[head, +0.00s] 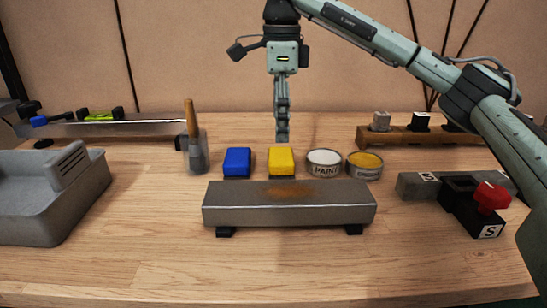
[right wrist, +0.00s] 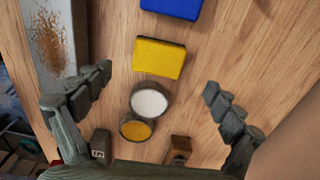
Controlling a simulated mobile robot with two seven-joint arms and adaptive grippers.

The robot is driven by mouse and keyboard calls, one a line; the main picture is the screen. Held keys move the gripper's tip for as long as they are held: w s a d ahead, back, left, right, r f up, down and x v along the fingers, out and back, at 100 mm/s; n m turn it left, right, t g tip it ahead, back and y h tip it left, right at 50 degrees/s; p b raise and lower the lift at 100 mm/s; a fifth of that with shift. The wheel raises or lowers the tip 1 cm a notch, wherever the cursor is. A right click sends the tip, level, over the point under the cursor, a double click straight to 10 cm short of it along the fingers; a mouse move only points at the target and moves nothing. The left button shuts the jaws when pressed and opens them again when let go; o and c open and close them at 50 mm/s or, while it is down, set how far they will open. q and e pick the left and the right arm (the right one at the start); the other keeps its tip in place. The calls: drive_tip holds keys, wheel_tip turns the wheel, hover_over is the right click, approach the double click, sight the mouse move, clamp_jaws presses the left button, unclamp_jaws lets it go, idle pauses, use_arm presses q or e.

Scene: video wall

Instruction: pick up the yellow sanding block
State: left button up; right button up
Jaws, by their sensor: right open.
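The yellow sanding block (head: 281,160) lies on the wooden table with a dark layer under it, between the blue block (head: 237,161) and the white paint can (head: 324,162). In the right wrist view the yellow block (right wrist: 160,59) shows ahead of and between the spread fingers. My right gripper (head: 282,135) points down above and apparently slightly behind the yellow block. It is open and empty, as the right wrist view (right wrist: 158,80) shows, and apart from the block. My left gripper is not in view.
A rusty grey metal bar (head: 230,203) stands in front of the blocks. A yellow-topped can (head: 364,165) is beside the white one. A brush in a cup (head: 197,152) stands left.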

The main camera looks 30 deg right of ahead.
sight(281, 155)
wheel_tip(281, 155, down, 7)
drive_tip(key=shift+s+f, duration=0.15)
drive_tip(key=shift+c, duration=0.2)
drive_tip(key=c, duration=1.2)
